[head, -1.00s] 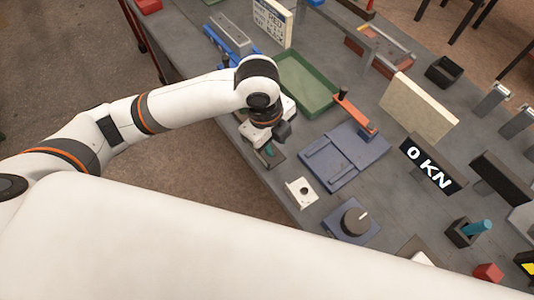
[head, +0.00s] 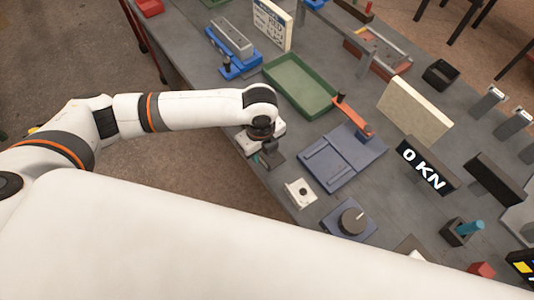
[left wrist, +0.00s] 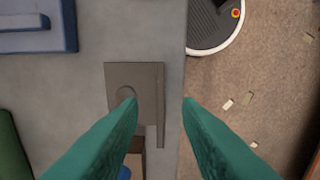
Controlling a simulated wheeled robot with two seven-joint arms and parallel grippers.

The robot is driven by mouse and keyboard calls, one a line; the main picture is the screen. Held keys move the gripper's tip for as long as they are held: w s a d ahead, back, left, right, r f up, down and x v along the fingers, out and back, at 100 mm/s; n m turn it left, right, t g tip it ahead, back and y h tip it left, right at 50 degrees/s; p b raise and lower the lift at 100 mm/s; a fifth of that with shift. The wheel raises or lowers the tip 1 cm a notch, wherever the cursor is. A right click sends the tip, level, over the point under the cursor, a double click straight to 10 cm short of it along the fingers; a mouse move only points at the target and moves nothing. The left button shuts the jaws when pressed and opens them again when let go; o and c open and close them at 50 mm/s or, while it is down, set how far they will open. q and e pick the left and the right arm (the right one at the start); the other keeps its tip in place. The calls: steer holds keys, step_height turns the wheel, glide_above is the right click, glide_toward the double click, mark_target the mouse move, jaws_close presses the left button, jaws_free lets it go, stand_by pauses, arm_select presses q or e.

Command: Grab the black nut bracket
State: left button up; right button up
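A dark grey-black bracket (head: 272,156) lies at the bench's near edge in the head view, partly hidden by my left gripper. In the left wrist view the bracket (left wrist: 146,78) is a flat plate with a round feature and a thin raised side. My left gripper (head: 257,158) is just above it. In the left wrist view its teal fingers (left wrist: 159,102) are apart with nothing gripped. The left finger's tip overlaps the round feature; the other tip is over the bench edge. The height gap cannot be told. My right gripper is not in view.
A white plate with a hole (head: 300,193), a blue fixture (head: 343,157) and a dial box (head: 350,219) stand nearby. A green tray (head: 300,85) and a blue clamp (head: 232,65) lie beyond.

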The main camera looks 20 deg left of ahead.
arm_select(q)
steer(key=shift+f, duration=1.3)
jaws_close()
